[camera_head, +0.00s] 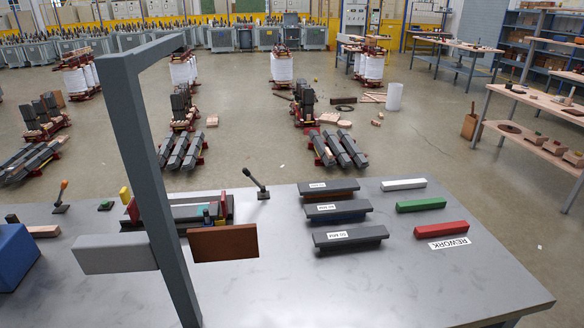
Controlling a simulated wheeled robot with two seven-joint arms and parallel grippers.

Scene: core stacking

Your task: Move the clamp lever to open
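Two levers stand at the back edge of the grey workbench (330,290). One is a black lever (256,183) on a small dark base, leaning up to the left, right of the fixture. The other is a lever with an orange knob (62,195), leaning slightly right, at the left. I cannot tell which one is the clamp lever. A dark fixture (185,213) with red, green, blue and yellow parts lies between them, partly hidden by a grey post. Neither of my grippers shows in this view.
A tall grey post with an overhead beam (150,170) rises in front of the fixture. A grey plate (115,254) and brown plate (222,243) flank it. Labelled dark trays (345,236) and white, green and red bars (441,229) lie right. A blue box (15,258) sits left. The front right is clear.

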